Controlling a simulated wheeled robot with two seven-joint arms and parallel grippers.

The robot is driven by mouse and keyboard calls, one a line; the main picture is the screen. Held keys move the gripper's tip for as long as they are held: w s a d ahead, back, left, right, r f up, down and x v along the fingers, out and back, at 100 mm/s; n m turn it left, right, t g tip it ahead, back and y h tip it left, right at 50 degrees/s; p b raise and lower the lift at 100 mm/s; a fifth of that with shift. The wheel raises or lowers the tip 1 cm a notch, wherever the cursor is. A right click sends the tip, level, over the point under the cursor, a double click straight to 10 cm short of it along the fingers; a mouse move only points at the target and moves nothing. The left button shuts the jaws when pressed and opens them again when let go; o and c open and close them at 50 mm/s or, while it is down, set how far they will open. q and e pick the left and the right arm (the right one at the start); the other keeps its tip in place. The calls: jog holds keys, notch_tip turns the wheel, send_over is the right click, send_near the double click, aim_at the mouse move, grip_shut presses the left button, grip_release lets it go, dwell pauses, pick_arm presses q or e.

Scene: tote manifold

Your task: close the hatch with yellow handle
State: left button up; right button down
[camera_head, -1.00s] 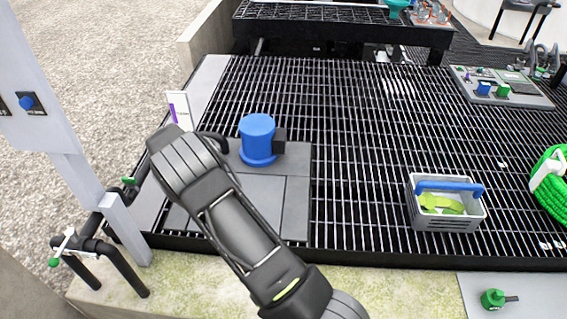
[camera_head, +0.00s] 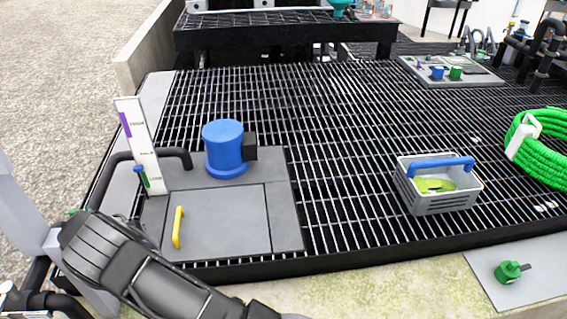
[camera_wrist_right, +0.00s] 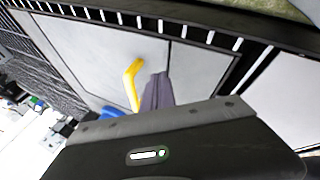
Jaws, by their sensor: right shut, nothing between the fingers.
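The hatch (camera_head: 225,222) is a grey square panel set in a grey plate on the grating. It looks flat and level with the plate around it. Its yellow handle (camera_head: 178,227) stands at the panel's left side. In the right wrist view the handle (camera_wrist_right: 132,82) rises from the hatch (camera_wrist_right: 205,72). My right gripper's shut fingers (camera_wrist_right: 158,90) are just beside the handle, with nothing between them; whether they touch it I cannot tell. In the head view my arm crosses the lower left and its fingers are hidden. My left gripper is not in view.
A blue cylinder (camera_head: 225,148) stands behind the hatch. A black pipe (camera_head: 160,153) and white sign (camera_head: 140,145) stand to its left. A grey tote with blue handle (camera_head: 440,200) and a green hose (camera_head: 545,150) are on the right. The grating between is clear.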

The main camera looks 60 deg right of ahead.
dwell(0.5)
jog(key=v, duration=0.7)
jog(key=shift+a+r, duration=0.2)
jog(key=shift+r, duration=0.05)
jog(key=s+a+f+n+y+p, duration=0.2)
jog(key=s+a+f+y+p, duration=0.1)
jog(key=s+a+f, duration=0.4)
jog(key=s+a+f+n+y+p, duration=0.1)
jog(key=s+a+f+y+p, duration=0.3)
jog(key=s, duration=0.5)
jog(key=s+a+r+n+y+p, duration=0.1)
jog(key=s+a+r+p, duration=0.1)
jog(key=s+a, duration=0.5)
jog(key=s+a+r+n+t+y+p, duration=0.1)
jog(key=s+a+r+y+p, duration=0.1)
jog(key=s+a, duration=0.6)
jog(key=s+r, duration=0.1)
jog(key=s, duration=0.1)
jog(key=shift+s+r+y+p, duration=0.25)
jog(key=shift+r+y+p, duration=0.05)
jog(key=shift+r, duration=0.1)
